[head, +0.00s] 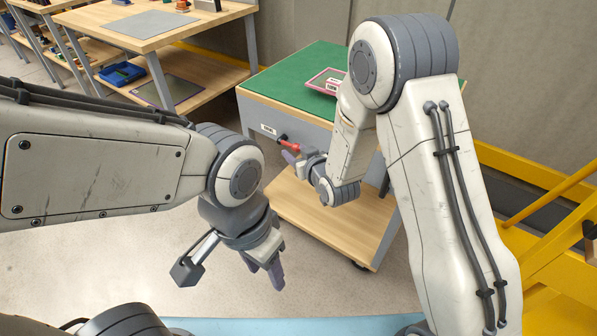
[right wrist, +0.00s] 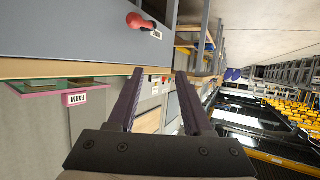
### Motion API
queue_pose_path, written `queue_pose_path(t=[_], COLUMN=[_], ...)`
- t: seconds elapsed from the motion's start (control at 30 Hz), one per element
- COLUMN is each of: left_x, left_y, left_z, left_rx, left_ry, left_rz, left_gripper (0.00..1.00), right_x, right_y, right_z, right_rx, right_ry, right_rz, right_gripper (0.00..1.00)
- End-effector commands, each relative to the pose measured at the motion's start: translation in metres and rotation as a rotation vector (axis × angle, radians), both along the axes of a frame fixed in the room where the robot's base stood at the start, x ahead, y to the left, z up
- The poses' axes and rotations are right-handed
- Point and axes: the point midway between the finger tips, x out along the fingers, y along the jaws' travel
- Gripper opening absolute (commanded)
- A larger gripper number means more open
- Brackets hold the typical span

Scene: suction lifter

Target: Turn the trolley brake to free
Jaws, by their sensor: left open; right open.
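The trolley (head: 318,62) has a green top and a grey side panel. Its brake has a red handle (head: 289,144) sticking out of that panel, beside a small white label (head: 268,130). In the right wrist view the red handle (right wrist: 139,22) is near the top, beyond the fingertips and left of the gap between them. My right gripper (head: 290,156) is open and empty, close to the handle; touching cannot be told. Its two dark fingers also show in the right wrist view (right wrist: 163,74). My left gripper (head: 265,276) is open and empty, low in front of the trolley.
A pink-edged panel (head: 325,82) lies on the trolley top. A wooden lower shelf (head: 310,215) is under it. Workbenches (head: 115,22) stand at the back left, and a yellow frame (head: 550,235) at the right. The floor (head: 130,255) left of the trolley is clear.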

Motion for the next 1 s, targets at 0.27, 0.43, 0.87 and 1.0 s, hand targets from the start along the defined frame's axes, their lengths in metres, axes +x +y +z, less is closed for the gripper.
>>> queue_pose_path(t=[0.27,0.43,0.87,1.0], left_x=[0.000,0.000,0.000,0.000], left_y=[0.000,0.000,0.000,0.000], left_z=[-0.080,-0.086,-0.094,-0.097], left_rx=[0.000,-0.001,-0.001,-0.001], left_ry=[0.000,-0.001,-0.001,-0.001], left_rz=[0.000,0.000,0.000,0.000], left_gripper=[0.50,0.50,0.50,0.50], right_x=[0.021,0.023,0.087,0.106], right_y=[-0.036,-0.043,-0.019,-0.012], right_z=[-0.099,-0.105,-0.104,-0.104], right_rx=[0.131,0.161,0.164,0.164], right_ry=[-0.276,-0.341,-0.347,-0.345], right_rz=[-0.051,-0.059,-0.058,-0.059], right_gripper=[0.50,0.50,0.50,0.50])
